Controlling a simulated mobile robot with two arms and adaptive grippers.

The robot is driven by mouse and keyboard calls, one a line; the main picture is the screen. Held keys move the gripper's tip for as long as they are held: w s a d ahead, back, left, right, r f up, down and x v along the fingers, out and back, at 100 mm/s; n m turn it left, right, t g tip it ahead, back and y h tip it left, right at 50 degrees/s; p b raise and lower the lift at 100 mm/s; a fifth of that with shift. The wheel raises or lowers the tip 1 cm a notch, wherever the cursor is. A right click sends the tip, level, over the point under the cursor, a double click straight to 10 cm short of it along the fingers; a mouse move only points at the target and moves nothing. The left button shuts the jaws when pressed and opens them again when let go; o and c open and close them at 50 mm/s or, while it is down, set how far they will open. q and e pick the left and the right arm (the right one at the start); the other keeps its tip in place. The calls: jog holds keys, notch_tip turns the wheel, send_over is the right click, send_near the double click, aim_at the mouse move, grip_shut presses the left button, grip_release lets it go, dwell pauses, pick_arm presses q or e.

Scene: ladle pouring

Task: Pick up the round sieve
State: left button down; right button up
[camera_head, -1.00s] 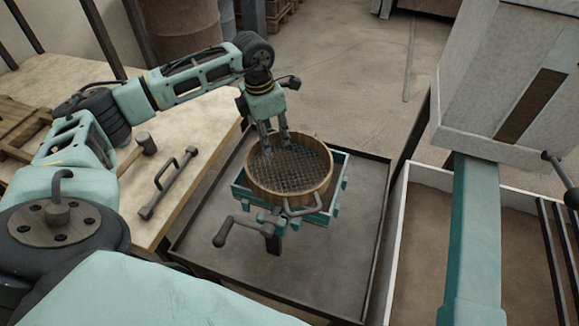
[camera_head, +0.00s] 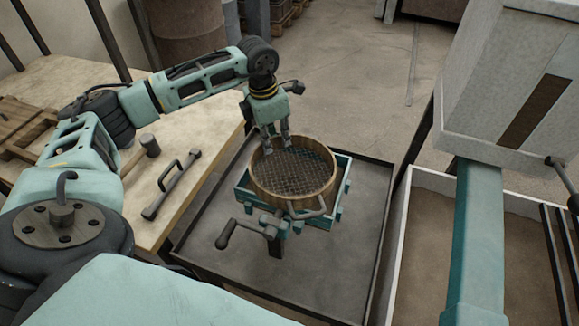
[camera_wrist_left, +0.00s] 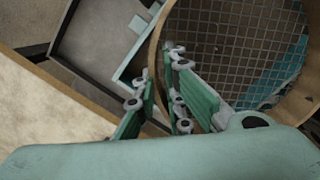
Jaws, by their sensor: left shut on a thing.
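The round sieve (camera_head: 325,187) has a wooden rim and a dark wire mesh. It sits on a teal clamp frame (camera_head: 243,199) with a crank handle, in the middle of the head view. My left gripper (camera_head: 276,143) points down at the sieve's far left rim. It is shut on that rim, with one finger on either side of the wall. In the left wrist view the gripper fingers (camera_wrist_left: 166,100) are at the wooden rim, with the sieve mesh (camera_wrist_left: 235,50) to the right. My right gripper is out of view.
A dark tray (camera_head: 340,270) lies under the frame. A pale workbench (camera_head: 75,75) at left holds a mallet (camera_head: 148,146) and a dark handled bar (camera_head: 172,183). A white-walled bin (camera_head: 425,230), a teal post (camera_head: 475,240) and a grey box (camera_head: 500,70) stand at right.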

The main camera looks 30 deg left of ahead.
pick_arm(q)
jog(key=shift+w+a+r, duration=0.1)
jog(key=shift+w+r, duration=0.05)
jog(key=shift+r, duration=0.1)
